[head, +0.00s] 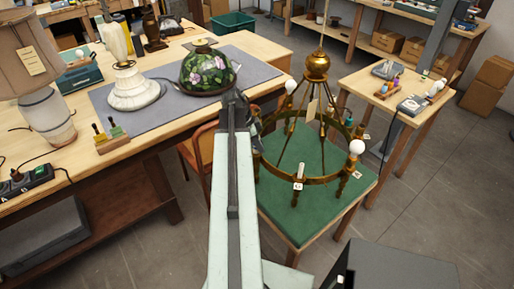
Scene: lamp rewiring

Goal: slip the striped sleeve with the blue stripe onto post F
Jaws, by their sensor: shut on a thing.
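The brass chandelier ring (318,181) stands on a green-topped table, with several posts around its rim. Small white tags hang at the rim, one at the front (298,186); their letters are too small to read, so I cannot tell which post is F. A pale upright piece (300,170) stands at the front of the ring. My gripper (256,122) shows only as a dark part at the far end of my arm, by the ring's left side. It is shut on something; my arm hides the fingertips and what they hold. I cannot make out a blue-striped sleeve.
White bulbs stand on the ring at right (357,147) and upper left (291,86). A side table holds a wooden rack of small coloured pieces (388,90). The left workbench holds a floral lampshade (207,70) and a white lamp base (133,90). An orange chair (201,150) stands close left.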

